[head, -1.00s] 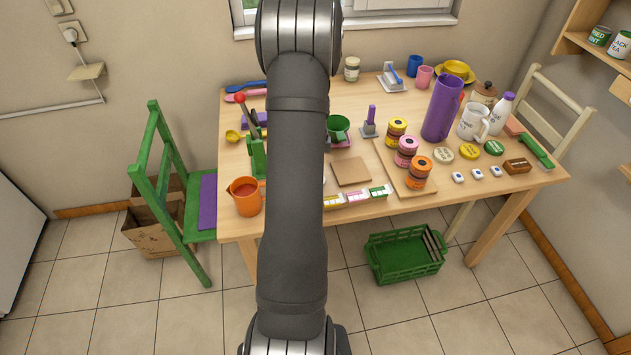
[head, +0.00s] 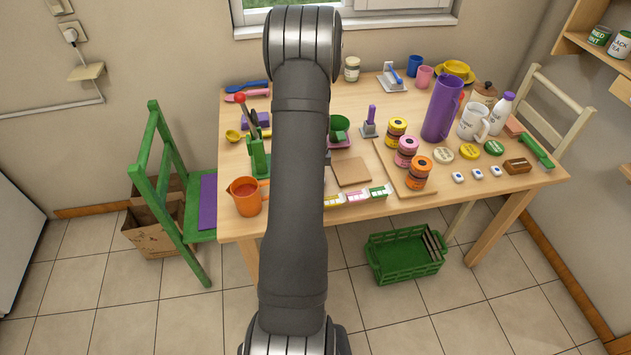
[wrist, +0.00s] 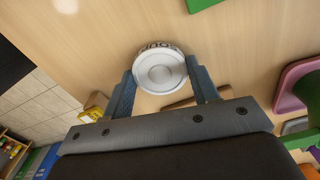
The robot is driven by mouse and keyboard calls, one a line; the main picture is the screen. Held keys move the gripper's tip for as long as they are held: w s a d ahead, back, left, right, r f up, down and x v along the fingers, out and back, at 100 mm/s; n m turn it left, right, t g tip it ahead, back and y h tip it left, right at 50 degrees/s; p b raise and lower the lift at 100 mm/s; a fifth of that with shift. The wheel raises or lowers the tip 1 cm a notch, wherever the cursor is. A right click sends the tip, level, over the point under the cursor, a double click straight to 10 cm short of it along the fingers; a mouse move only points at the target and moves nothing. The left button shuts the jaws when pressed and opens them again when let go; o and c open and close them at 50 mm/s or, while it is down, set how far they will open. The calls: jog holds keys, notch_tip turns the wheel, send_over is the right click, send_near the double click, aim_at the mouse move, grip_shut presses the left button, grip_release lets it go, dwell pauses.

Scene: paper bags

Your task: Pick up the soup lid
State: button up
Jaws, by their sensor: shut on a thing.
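The soup lid (wrist: 160,70) shows in the wrist view as a round, pale disc with dark lettering that reads "SOUP" on its rim. My gripper (wrist: 162,76) is shut on the lid, with one blue-grey finger against each side of it. Wooden table surface shows around the lid; I cannot tell whether the lid is clear of it. In the head view my own arm hides the gripper and the lid.
The table (head: 362,222) is crowded on the right with jars, a purple flask (head: 442,108) and mugs. An orange jug (head: 247,197) and a green holder (head: 258,160) stand left of my arm. A square board (head: 352,172) lies to its right.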

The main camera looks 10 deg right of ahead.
jog(key=shift+r, duration=0.5)
jog(key=r, duration=0.3)
jog(key=shift+s+d+r, duration=0.25)
jog(key=shift+d+r, duration=0.05)
jog(key=shift+r, duration=0.05)
jog(key=s+d+r, duration=0.6)
jog(key=s+d, duration=0.1)
jog(key=w+a+r, duration=0.2)
jog(key=w+a, duration=0.6)
jog(key=w, duration=0.1)
jog(key=w+a+r, duration=0.3)
jog(key=w+a, duration=0.5)
jog(key=w, duration=0.1)
jog(key=shift+r, duration=0.2)
jog(key=shift+a+f, duration=0.1)
jog(key=shift+f, duration=2.7)
